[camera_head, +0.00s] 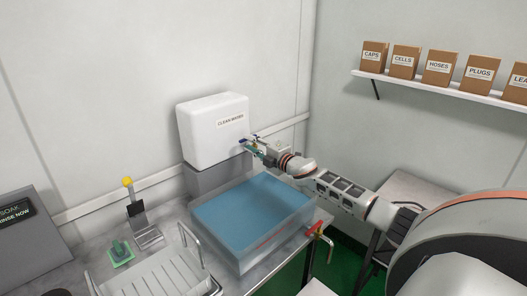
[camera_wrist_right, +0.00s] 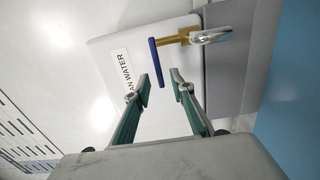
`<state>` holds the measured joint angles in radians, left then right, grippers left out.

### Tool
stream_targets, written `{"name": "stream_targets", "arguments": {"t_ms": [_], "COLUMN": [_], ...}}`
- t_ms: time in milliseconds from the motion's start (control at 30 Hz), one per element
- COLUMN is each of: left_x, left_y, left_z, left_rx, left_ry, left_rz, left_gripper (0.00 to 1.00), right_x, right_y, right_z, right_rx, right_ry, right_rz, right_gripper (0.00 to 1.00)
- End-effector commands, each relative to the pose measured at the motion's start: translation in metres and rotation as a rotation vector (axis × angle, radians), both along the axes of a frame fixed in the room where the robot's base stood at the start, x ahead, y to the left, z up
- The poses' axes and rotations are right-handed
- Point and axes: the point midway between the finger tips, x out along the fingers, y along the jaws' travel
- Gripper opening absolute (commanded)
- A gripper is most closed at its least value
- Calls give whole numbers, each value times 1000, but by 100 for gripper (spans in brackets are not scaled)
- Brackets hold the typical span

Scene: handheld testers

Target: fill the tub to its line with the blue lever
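The clear tub (camera_head: 240,262) stands on the bench under the white clean-water tank (camera_head: 205,135). Blue water (camera_head: 252,208) fills much of it; I cannot make out its fill line. The blue lever (camera_wrist_right: 156,62) sits on a brass valve (camera_wrist_right: 177,40) at the tank's front, beside a metal spout (camera_wrist_right: 212,36). My right gripper (camera_head: 258,150) is at the valve. In the wrist view, its green-padded fingers (camera_wrist_right: 160,84) are apart, with the lever's lower end appearing between the tips; I cannot tell whether they touch. My left gripper is not in view.
A red-handled tap (camera_head: 324,236) is at the tub's right. A dish rack (camera_head: 165,275), a yellow-knobbed stand (camera_head: 137,210) and a green piece (camera_head: 121,252) are on the bench's left. A shelf (camera_head: 430,87) holds several boxes. My right arm crosses right of the tub.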

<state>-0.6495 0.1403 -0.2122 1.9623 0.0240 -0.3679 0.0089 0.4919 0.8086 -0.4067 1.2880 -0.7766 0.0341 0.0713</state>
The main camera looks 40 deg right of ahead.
Motion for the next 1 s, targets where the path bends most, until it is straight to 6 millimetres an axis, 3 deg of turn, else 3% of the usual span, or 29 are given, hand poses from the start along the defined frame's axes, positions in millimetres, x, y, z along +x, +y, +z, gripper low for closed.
{"name": "stream_targets", "arguments": {"t_ms": [200,500,1000], "left_x": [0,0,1], "left_y": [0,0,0], "left_z": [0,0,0], "left_rx": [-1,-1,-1], "left_ry": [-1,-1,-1], "left_rz": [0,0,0], "left_gripper": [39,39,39], "right_x": [-37,-70,-78], "right_y": [-3,-6,-7], "right_z": [-1,-1,0], "right_rx": [-2,0,0], "right_ry": [3,1,0], "right_rz": [1,0,-1], "right_gripper": [24,24,24]}}
